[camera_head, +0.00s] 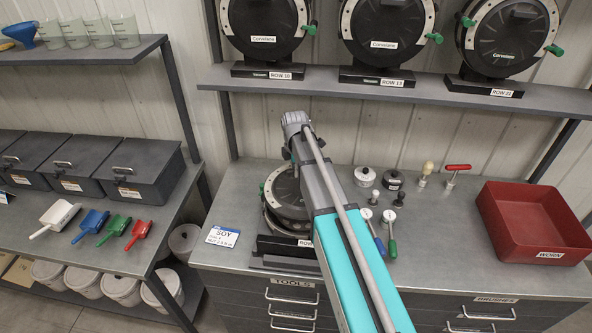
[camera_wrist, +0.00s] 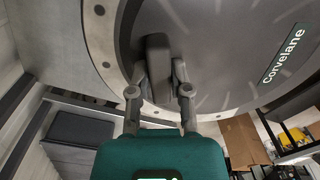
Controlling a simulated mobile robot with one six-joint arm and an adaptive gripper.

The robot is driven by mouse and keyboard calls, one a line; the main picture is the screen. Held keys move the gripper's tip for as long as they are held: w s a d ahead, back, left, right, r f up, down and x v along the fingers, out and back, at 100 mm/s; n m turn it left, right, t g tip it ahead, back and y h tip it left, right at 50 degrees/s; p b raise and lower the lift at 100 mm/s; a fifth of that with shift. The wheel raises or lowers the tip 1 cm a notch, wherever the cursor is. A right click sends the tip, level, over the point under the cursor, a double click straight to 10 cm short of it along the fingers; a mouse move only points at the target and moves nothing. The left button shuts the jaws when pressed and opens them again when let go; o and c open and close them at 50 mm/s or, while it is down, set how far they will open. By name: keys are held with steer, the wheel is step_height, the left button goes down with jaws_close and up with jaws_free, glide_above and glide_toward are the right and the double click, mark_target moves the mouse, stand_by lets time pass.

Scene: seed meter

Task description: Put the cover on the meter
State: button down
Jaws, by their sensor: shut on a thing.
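The meter (camera_head: 273,222) stands on the grey bench, low in its black stand, with its right part hidden behind my arm. The dark round cover (camera_wrist: 225,70), marked Corvelane, fills much of the wrist view. My gripper (camera_wrist: 158,68) is shut on the grey handle bar in the middle of the cover. A pale ring with bolt holes (camera_wrist: 104,65) curves around the cover's left edge. The cover lies at or very close to this ring; I cannot tell whether it is fully seated.
A red bin (camera_head: 530,225) marked WORN stands at the bench's right. Dial gauges (camera_head: 390,218) and small tools stand right of my arm. A SOY card (camera_head: 222,236) lies left of the meter. More meters (camera_head: 264,25) line the shelf above.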

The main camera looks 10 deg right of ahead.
steer(key=shift+f+b, duration=2)
steer(key=shift+f, duration=0.15)
steer(key=shift+f+b, duration=1.05)
stand_by(2.5)
steer(key=shift+c, duration=2.4)
jaws_free()
steer(key=shift+c, duration=0.4)
steer(key=shift+w+r, duration=0.1)
steer(key=shift+r, duration=0.1)
